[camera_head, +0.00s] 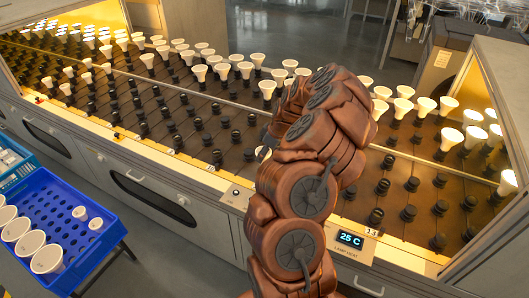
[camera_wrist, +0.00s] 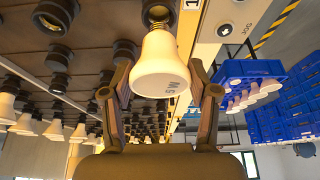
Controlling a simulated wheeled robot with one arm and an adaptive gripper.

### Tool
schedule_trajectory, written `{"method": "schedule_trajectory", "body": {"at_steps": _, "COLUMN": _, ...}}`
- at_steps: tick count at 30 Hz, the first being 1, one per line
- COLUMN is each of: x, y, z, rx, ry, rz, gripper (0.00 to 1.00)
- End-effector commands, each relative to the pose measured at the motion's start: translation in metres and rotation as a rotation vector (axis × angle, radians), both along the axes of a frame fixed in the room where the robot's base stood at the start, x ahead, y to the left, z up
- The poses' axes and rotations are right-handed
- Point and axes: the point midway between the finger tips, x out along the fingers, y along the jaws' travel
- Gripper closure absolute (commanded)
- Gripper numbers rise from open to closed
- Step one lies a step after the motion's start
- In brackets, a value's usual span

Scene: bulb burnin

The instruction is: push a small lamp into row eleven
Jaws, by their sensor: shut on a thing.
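A white lamp (camera_wrist: 161,72) marked "5W" is between the two fingers of my gripper (camera_wrist: 159,66) in the wrist view. Its narrow threaded end points toward a black socket (camera_wrist: 157,6) at the top edge. I cannot tell whether the thread is inside that socket. In the head view my brown arm hides the gripper; a small pale piece of a lamp (camera_head: 263,153) shows at the arm's left edge, above the board's front. Two small lamps (camera_head: 80,212) lie in the blue crate (camera_head: 112,238) at the lower left. I cannot read a row eleven label.
The sloped brown board (camera_head: 150,110) holds rows of black sockets, empty in front and filled with white lamps (camera_head: 200,72) behind. Larger lamps (camera_head: 46,259) line the crate's left side. A label "13" (camera_head: 371,231) and a "25 C" display (camera_head: 350,239) are on the front edge.

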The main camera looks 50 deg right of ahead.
Motion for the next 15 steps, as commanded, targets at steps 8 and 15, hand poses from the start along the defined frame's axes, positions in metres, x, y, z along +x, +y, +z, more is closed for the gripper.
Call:
{"method": "schedule_trajectory", "body": {"at_steps": 8, "x": 0.0, "y": 0.0, "z": -0.008, "rx": 0.0, "ry": 0.0, "rz": 0.0, "gripper": 0.76}}
{"method": "schedule_trajectory", "body": {"at_steps": 15, "x": 0.0, "y": 0.0, "z": -0.014, "rx": 0.0, "ry": 0.0, "rz": 0.0, "gripper": 0.76}}
